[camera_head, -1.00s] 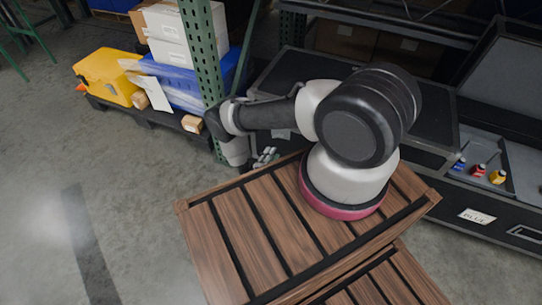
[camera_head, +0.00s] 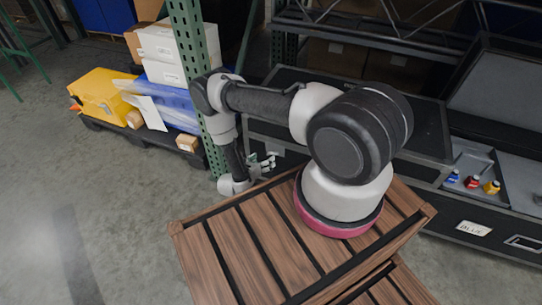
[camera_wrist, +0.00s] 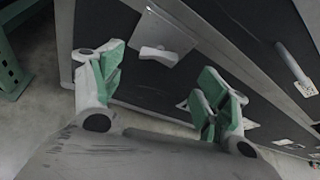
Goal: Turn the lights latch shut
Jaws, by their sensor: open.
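In the wrist view, a metal latch plate (camera_wrist: 158,35) with a pale turning piece (camera_wrist: 158,54) sits on the dark front of a case (camera_wrist: 135,80). The turning piece lies roughly crosswise in the picture. My gripper (camera_wrist: 160,72) is open, with green-padded fingers apart on either side of the latch in the picture. Nothing is between the pads, and I cannot tell the distance to the latch. A white label (camera_wrist: 250,125) is partly hidden by the right finger. In the head view, my gripper (camera_head: 262,164) is near the front of the left black case (camera_head: 345,97).
Slatted wooden crates (camera_head: 235,235) stand in front, close under my arm. A green perforated upright (camera_head: 190,50) stands left of the case. An open case (camera_head: 420,212) labelled BLUE holds small coloured bottles at right. Bare floor (camera_head: 90,220) lies at left.

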